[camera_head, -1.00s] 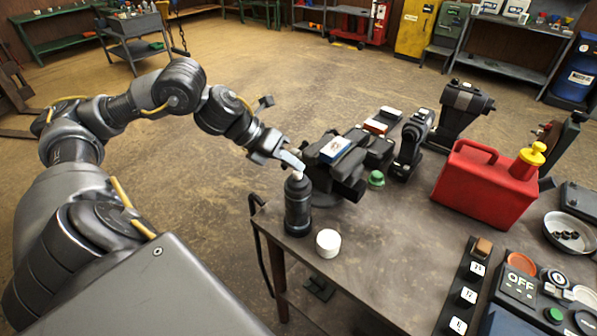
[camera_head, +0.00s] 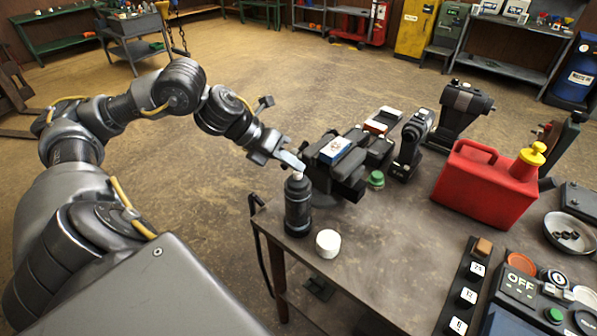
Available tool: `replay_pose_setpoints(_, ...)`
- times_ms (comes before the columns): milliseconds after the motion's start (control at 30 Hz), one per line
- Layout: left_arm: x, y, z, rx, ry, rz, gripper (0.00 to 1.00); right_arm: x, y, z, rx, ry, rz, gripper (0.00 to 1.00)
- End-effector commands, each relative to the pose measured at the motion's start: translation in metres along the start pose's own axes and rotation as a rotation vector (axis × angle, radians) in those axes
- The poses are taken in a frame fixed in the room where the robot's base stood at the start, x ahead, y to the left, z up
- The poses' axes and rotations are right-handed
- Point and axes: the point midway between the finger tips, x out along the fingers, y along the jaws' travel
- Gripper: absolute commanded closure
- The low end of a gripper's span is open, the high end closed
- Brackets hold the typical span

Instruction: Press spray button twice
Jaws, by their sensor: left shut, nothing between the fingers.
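A black spray bottle (camera_head: 297,212) stands upright at the near left corner of the workbench. Its small pale spray button (camera_head: 297,177) is on top. My left gripper (camera_head: 291,161) is shut and empty, with its fingertips just above the button. I cannot tell whether the fingertips touch it. A white round cap (camera_head: 328,243) lies on the bench to the right of the bottle. My right gripper is not in view.
A black vise-like device (camera_head: 335,165) stands just behind the bottle. A red fuel can (camera_head: 487,184) with a yellow cap stands to the right. A control panel (camera_head: 520,290) reading OFF is at the near right. The bench middle is clear.

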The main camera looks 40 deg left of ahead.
Motion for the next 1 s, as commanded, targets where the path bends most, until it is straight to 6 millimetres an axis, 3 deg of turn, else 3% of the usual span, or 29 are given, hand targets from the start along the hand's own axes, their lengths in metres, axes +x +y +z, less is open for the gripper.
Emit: replay_pose_setpoints(1000, 0.007, 0.005, -0.006, -0.001, 0.004, 0.001, 1.00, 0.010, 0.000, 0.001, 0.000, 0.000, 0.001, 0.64)
